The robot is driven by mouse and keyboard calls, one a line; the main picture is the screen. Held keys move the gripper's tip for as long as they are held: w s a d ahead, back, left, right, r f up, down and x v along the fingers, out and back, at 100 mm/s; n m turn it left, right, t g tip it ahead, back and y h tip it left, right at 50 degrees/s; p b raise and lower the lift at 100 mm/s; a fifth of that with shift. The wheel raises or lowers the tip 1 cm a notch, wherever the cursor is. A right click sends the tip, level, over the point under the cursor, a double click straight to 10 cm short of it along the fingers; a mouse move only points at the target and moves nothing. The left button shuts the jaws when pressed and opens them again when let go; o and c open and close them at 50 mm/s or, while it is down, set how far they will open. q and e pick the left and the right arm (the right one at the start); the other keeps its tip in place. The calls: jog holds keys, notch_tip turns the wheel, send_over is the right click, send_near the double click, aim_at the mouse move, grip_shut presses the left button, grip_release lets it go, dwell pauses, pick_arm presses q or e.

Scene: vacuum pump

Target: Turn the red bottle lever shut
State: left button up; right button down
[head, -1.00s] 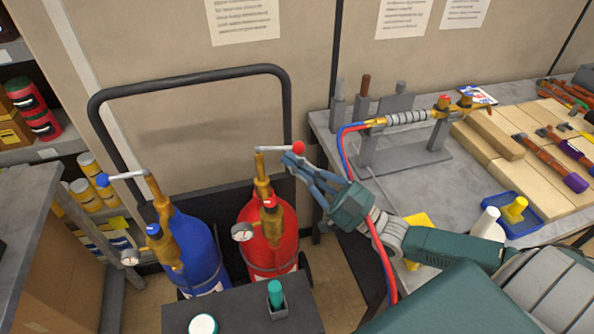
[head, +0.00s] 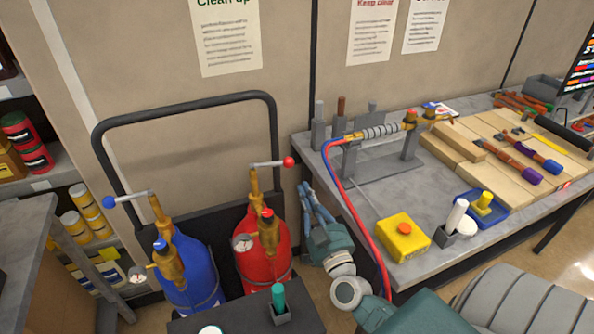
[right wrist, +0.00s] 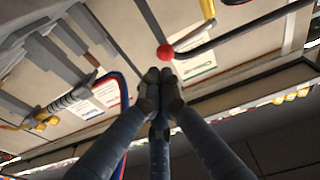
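The red bottle (head: 262,250) stands at the right on the black cart, beside the blue bottle (head: 190,265). Its lever (head: 266,164) is a grey bar on the brass valve, pointing right, with a red ball knob (head: 289,161) at its end. My right gripper (head: 306,188) is right of the red bottle, with its fingers pointing up, just below and right of the knob, apart from it. In the right wrist view, the fingertips (right wrist: 160,76) meet with nothing visible between them, and the red knob (right wrist: 165,52) shows just beyond them. My left gripper is out of view.
The workbench (head: 385,185) at the right holds a yellow box (head: 403,237), a vice-like stand and tools. A red hose (head: 367,225) hangs beside my right arm. The cart's black handle (head: 185,104) rises behind the bottles. The blue bottle's lever (head: 130,197) points left.

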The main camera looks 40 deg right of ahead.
aim_at(293, 165)
jog(key=p+x, duration=0.1)
jog(key=x, duration=0.4)
jog(key=shift+w+r, duration=0.15)
jog(key=shift+w, duration=0.2)
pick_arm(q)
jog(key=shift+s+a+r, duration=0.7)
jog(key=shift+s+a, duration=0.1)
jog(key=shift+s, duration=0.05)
pick_arm(e)
jog(key=shift+w+d, duration=0.1)
jog(key=shift+w, duration=0.3)
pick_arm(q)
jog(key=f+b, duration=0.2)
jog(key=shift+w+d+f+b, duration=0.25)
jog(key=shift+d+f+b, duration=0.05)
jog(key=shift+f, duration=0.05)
pick_arm(e)
jog(key=w+d+n+y, duration=0.1)
jog(key=w+d+y, duration=0.1)
jog(key=shift+w+d+n+t+y, duration=0.1)
jog(key=shift+w+n+t+y, duration=0.1)
jog(key=shift+n+t+y, duration=0.15)
jog(key=shift+r, duration=0.1)
